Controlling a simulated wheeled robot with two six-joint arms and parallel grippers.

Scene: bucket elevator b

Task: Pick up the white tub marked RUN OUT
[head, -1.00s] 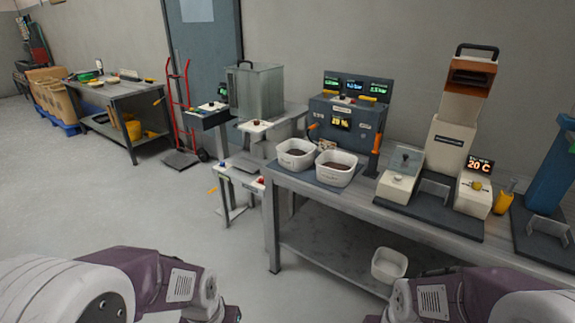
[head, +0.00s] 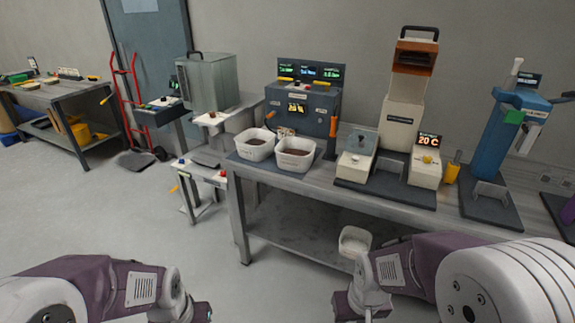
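Two white tubs with dark contents stand side by side on the mat at the left end of the workbench: a left tub (head: 255,144) and a right tub (head: 295,153). A third white tub (head: 355,242) is low down near the bench's lower shelf, partly hidden by my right arm. No RUN OUT marking is readable on any of them. My arms come in at the bottom left and bottom right, well short of the tubs on the bench. Their fingers are below the frame edge.
The workbench (head: 320,192) carries a control box (head: 300,110) behind the tubs, a tall white machine (head: 402,115) and a blue press (head: 497,135). A glass-sided bin (head: 207,82) and small stand are at left. The floor (head: 110,220) in front is clear.

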